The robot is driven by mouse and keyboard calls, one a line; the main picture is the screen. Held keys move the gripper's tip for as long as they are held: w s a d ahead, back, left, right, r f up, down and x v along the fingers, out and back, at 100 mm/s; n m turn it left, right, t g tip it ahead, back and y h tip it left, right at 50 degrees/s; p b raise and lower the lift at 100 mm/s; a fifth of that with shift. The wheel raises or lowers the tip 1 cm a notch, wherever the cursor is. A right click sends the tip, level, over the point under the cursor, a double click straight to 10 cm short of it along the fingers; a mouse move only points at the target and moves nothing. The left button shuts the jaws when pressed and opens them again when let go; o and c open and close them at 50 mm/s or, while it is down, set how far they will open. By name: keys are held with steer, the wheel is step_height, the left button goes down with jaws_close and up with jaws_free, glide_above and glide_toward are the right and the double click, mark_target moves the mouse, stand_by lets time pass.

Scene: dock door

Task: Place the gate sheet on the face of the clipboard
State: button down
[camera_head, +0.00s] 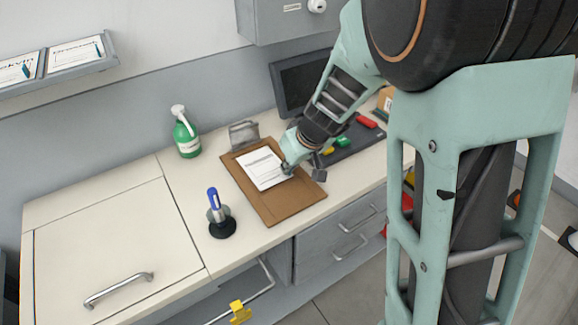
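The clipboard (272,208) is a brown board lying flat on the counter, with a grey metal clip (243,133) at its far end. The gate sheet (260,168) is a white printed page over the upper part of the board. I cannot tell whether it rests on the board or sits slightly above it. My gripper (288,170) is at the right edge of the sheet. Its fingertips are small and partly hidden by the arm, so its grip on the sheet is not clear.
A green spray bottle (186,136) stands left of the clipboard. A blue pen in a round black-based holder (221,222) stands at front left. A dark monitor (302,82) and a dark tray with coloured items (352,144) are at right. The left counter (110,235) is clear.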

steer(key=shift+f, duration=0.15)
steer(key=c, duration=2.2)
jaws_free()
steer(key=shift+o, duration=0.2)
steer(key=shift+r, duration=0.2)
steer(key=shift+r, duration=0.35)
steer(key=p+v, duration=0.2)
steer(key=v, duration=0.9)
steer(key=shift+s+p, duration=0.2)
steer(key=shift+p, duration=0.15)
steer(key=shift+r, duration=0.1)
